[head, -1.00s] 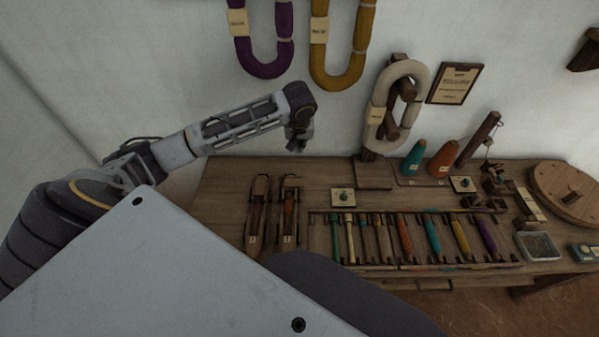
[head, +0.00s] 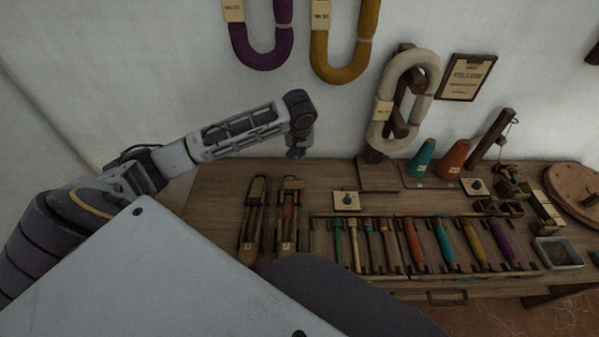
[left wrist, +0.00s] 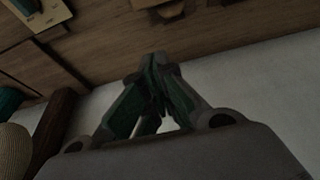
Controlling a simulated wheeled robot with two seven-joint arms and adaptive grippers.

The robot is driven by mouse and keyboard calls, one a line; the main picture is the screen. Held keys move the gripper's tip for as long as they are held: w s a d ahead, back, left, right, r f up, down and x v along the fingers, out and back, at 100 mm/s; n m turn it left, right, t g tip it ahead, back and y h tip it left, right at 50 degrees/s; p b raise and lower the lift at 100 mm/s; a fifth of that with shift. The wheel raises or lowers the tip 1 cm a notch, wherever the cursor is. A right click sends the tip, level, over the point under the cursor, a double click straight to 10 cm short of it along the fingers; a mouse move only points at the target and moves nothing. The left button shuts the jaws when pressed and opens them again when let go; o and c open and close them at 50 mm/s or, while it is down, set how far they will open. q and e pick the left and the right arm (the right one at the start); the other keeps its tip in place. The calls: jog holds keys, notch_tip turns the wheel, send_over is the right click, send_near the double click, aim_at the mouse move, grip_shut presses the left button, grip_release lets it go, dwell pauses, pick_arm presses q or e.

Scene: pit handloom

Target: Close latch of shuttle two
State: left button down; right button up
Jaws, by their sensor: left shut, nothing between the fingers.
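Two wooden shuttles lie side by side on the left part of the table, the left one (head: 253,215) and the right one (head: 288,215). Each has a small pale tag near its front end; the right one shows an orange-brown part inside. The tag numbers are too small to read for sure, and the state of the latches cannot be made out. My left gripper (head: 297,153) hangs above the table's back edge, behind the shuttles and apart from them. In the left wrist view its fingers (left wrist: 155,75) are together and empty. My right gripper is not in view.
A rack (head: 430,272) with several coloured bobbins stands right of the shuttles. A knob on a pale plate (head: 345,201) is behind it. A cream skein (head: 432,85) on a wooden stand and two cones (head: 422,158) are at the back. Bare tabletop (head: 215,190) lies left of the shuttles.

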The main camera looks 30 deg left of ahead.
aim_at(295, 186)
pick_arm(q)
jog(key=shift+f, duration=0.1)
jog(key=b+x, duration=0.2)
jog(key=x, duration=0.6)
jog(key=shift+w, duration=0.1)
jog(key=shift+x, duration=0.95)
jog(key=shift+s+d, duration=0.25)
jog(key=shift+s, duration=0.25)
jog(key=shift+s+d+b, duration=0.3)
jog(key=shift+s+d, duration=0.2)
jog(key=shift+s, duration=0.3)
jog(key=shift+s+d, duration=0.15)
jog(key=shift+s, duration=0.05)
jog(key=shift+s+d, duration=0.15)
jog(key=shift+s, duration=0.1)
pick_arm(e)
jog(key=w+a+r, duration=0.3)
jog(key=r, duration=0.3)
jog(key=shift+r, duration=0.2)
